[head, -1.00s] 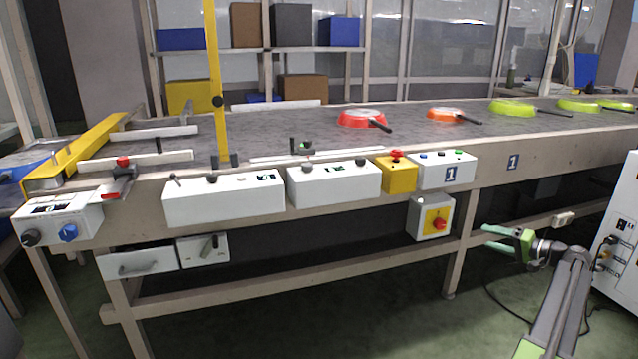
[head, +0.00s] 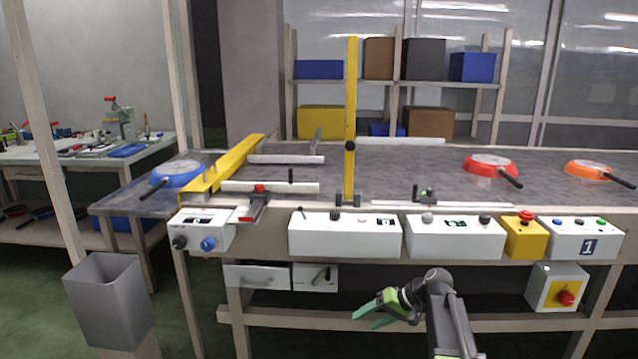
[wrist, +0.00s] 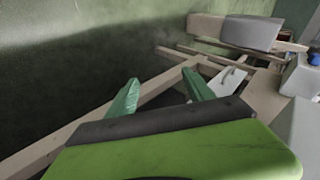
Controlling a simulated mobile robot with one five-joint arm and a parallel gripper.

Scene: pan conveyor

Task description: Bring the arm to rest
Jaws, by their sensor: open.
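My gripper (head: 366,316) is at the lower middle of the head view, in front of the conveyor's lower frame and below its control boxes. Its green fingers are apart with nothing between them. They point to the left in the head view. In the wrist view my gripper (wrist: 157,98) shows its two green fingertips spread, with the table's beams behind them. The arm is raised from the lower edge of the head view and bends at the wrist.
The conveyor (head: 400,183) carries a red pan (head: 490,164), an orange pan (head: 588,170) and a blue pan (head: 180,174). A grey bin (head: 110,300) stands at the left.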

